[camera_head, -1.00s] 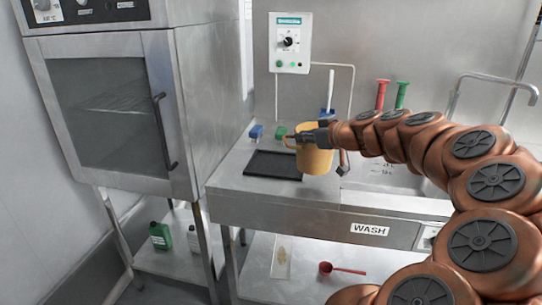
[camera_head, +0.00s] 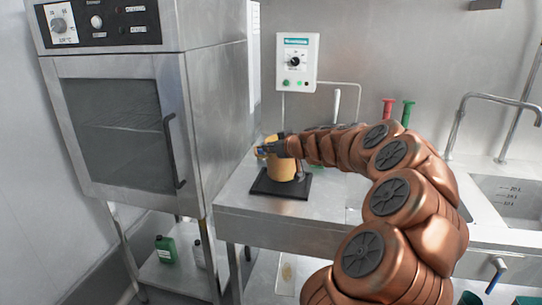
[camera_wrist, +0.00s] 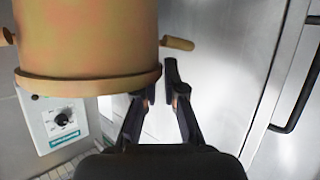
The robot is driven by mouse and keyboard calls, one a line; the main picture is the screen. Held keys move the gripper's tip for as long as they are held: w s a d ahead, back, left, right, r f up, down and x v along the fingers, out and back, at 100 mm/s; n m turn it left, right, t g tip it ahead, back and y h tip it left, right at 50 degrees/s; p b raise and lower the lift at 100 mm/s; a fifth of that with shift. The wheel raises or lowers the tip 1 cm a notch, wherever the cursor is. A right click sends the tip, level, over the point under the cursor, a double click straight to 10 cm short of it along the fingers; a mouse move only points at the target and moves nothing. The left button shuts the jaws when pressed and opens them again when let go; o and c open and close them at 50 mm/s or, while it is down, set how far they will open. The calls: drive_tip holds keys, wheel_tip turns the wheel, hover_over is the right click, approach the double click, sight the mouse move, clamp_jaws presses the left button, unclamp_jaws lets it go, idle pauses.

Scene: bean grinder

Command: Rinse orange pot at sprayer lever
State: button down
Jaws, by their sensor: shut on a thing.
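The orange pot (camera_head: 281,172) is upright over the black mat (camera_head: 264,187) on the steel counter. I cannot tell whether it touches the mat. My gripper (camera_head: 268,150) reaches over it from the right and is shut on it. In the wrist view the pot (camera_wrist: 88,40) fills the upper left, with a peg-like handle (camera_wrist: 178,43) sticking out near my fingertips (camera_wrist: 161,82). My arm hides part of the counter behind. A red lever (camera_head: 388,108) and a green lever (camera_head: 408,113) stand at the back; I cannot tell which is the sprayer lever.
A steel oven (camera_head: 123,125) stands close on the left. A wall control box (camera_head: 297,62) is behind the pot. A sink (camera_head: 512,200) with a tap (camera_head: 470,98) is at the right. A blue-handled valve (camera_head: 497,272) is at the lower right.

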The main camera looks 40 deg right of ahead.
sight(271, 156)
drive_tip(key=shift+s+f, duration=0.1)
drive_tip(key=shift+f, duration=1.6)
drive_tip(key=c, duration=1.3)
unclamp_jaws()
drive_tip(key=shift+o, duration=0.2)
drive_tip(key=shift+r, duration=0.25)
drive_tip(key=b+v, duration=0.1)
drive_tip(key=v, duration=1.1)
drive_tip(key=shift+a, duration=0.1)
